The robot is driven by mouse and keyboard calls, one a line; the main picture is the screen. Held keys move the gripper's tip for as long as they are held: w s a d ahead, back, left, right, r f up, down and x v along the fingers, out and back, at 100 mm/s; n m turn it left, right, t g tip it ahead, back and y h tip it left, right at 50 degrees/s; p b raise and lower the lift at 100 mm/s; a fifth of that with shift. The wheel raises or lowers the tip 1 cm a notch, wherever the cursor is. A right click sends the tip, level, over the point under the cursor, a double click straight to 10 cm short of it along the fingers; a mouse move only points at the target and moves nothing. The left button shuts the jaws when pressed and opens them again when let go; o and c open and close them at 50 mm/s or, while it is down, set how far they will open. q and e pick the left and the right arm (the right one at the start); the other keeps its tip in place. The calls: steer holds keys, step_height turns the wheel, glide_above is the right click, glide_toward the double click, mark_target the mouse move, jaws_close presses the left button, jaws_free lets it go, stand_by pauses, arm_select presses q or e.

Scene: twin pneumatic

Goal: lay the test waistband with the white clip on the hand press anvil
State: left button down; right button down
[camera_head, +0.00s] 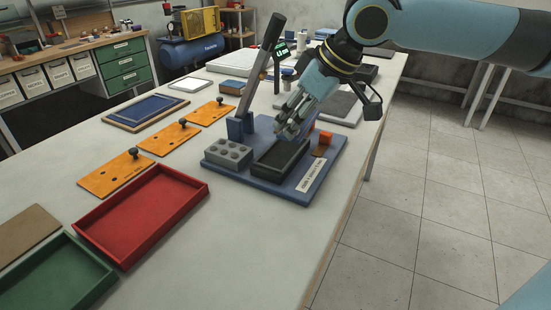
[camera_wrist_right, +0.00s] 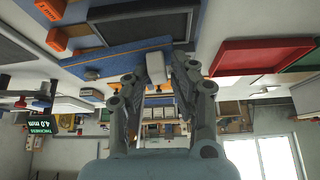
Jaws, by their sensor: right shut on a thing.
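The hand press (camera_head: 240,127) stands on a blue base, with its long lever tilted up. Its black, shallow anvil (camera_head: 280,160) lies on the base and also shows in the wrist view (camera_wrist_right: 145,22). My right gripper (camera_head: 288,128) is over the far end of the anvil, beside the press post, fingers pointing down. In the wrist view its fingers (camera_wrist_right: 157,75) are shut on a small whitish piece (camera_wrist_right: 156,67), apparently the white clip. My left gripper is not in view.
A grey block with round hollows (camera_head: 228,153) and a small orange block (camera_head: 325,138) flank the anvil. Orange plates with black knobs (camera_head: 117,174), a red tray (camera_head: 142,212) and a green tray (camera_head: 55,277) lie to the left. The table front is clear.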

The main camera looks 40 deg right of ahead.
steer(key=shift+w+a+f+b, duration=0.35)
steer(key=shift+w+a, duration=0.15)
steer(key=shift+a, duration=0.15)
steer(key=shift+w+a+f, duration=0.55)
steer(key=shift+w+a, duration=0.05)
steer(key=shift+a, duration=0.1)
step_height(320, 180, down, 4)
steer(key=shift+b, duration=0.3)
steer(key=shift+s, duration=0.15)
steer(key=c, duration=1.1)
jaws_free()
steer(key=shift+f, duration=0.15)
steer(key=shift+o, duration=0.3)
steer(key=shift+r, duration=0.2)
